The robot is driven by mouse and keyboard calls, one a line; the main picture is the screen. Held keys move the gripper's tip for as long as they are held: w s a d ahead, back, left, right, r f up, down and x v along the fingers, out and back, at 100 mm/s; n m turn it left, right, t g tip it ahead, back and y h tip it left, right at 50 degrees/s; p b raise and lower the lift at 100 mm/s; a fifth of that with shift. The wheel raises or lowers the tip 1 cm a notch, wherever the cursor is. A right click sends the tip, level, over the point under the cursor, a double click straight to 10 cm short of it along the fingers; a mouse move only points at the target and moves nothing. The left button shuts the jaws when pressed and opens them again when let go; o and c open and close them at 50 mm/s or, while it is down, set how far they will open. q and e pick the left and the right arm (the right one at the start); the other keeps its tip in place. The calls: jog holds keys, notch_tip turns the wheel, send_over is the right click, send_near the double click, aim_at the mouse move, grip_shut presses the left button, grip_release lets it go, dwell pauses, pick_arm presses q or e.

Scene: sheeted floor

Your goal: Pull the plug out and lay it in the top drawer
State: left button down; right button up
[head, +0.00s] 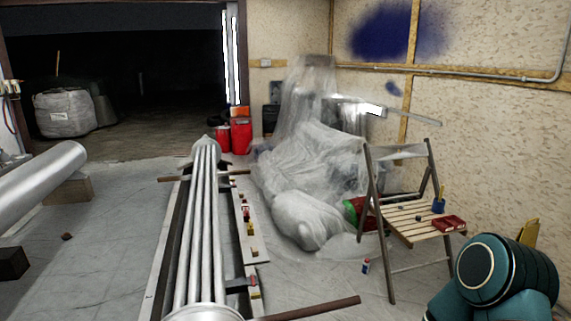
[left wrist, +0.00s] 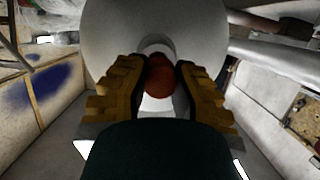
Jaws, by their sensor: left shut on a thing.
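In the left wrist view, my left gripper (left wrist: 160,80) has its ochre stepped fingers shut on a reddish-brown rounded thing (left wrist: 158,82), which looks like the plug. Just beyond it is a large smooth grey rounded body (left wrist: 115,45) with a paler round part behind the fingertips. I cannot tell whether the plug still sits in it. The left gripper does not show in the head view. A teal arm of mine is at the lower right there, with a yellowish piece (head: 529,233) behind it that may be a right finger. I see no drawer.
A long rack of metal pipes (head: 200,225) runs up the middle of the floor. A wooden folding chair (head: 412,222) holds a red tray (head: 449,223) and a blue cup (head: 438,206). Plastic-sheeted items (head: 310,165) and red canisters (head: 241,137) stand behind. Floor at left is partly clear.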

pick_arm(q)
jog(key=shift+s, duration=0.3)
jog(key=s, duration=0.1)
jog(key=s+d+p, duration=0.1)
jog(key=s, duration=0.1)
jog(key=shift+s, duration=0.3)
dwell(0.6)
